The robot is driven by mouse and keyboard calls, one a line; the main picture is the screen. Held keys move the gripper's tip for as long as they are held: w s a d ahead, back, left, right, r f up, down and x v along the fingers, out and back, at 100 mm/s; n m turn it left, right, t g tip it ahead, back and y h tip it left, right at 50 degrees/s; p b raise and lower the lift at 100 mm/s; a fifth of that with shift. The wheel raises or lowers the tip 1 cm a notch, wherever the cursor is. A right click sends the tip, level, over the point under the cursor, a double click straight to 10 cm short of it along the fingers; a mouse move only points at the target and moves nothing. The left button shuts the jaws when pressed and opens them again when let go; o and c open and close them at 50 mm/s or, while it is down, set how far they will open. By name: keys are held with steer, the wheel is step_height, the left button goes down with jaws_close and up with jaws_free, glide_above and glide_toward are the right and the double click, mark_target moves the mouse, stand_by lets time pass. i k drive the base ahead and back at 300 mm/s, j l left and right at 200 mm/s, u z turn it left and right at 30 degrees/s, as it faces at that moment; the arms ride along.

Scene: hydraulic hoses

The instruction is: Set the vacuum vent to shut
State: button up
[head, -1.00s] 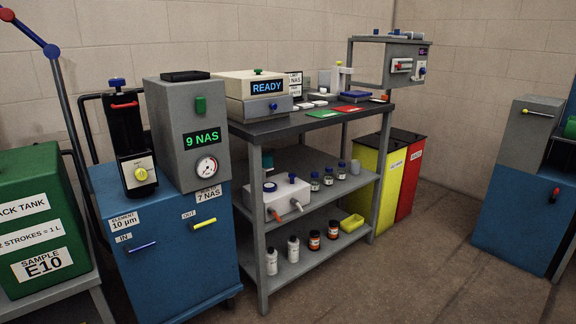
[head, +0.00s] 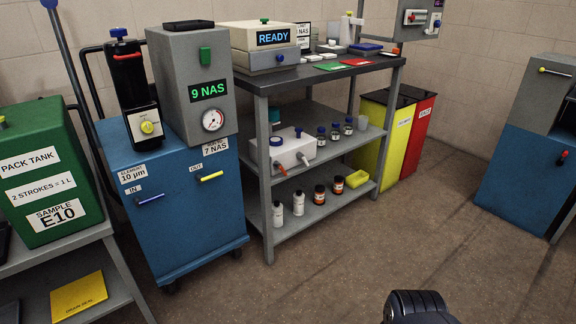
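No label reading "vacuum vent" is legible, so I cannot tell which part it is. A white unit (head: 287,151) on the rack's middle shelf has a blue knob on top and two small levers, one orange (head: 280,168) and one grey (head: 304,159). A grey box (head: 400,27) at the upper right, cut by the frame edge, carries a red-knobbed handle (head: 411,18) and a second small control beside it. A black rounded part of my arm shows at the bottom right, over the floor. My gripper's fingers are not in view.
A blue cabinet (head: 178,235) carries a grey unit reading 9 NAS (head: 190,62). The dark-topped rack (head: 263,81) holds several bottles. Yellow (head: 373,150) and red (head: 423,118) bins stand beside it. A blue machine (head: 522,180) is at right. The floor (head: 350,250) between is clear.

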mark_target(300, 156)
steer(key=i+l, duration=0.15)
steer(key=i, duration=0.3)
steer(key=i+l+u, duration=0.1)
steer(key=i, duration=0.35)
steer(key=i+l, duration=0.2)
steer(key=i, duration=0.3)
steer(key=i+l+u, duration=0.1)
steer(key=i, duration=0.35)
steer(key=l, duration=0.1)
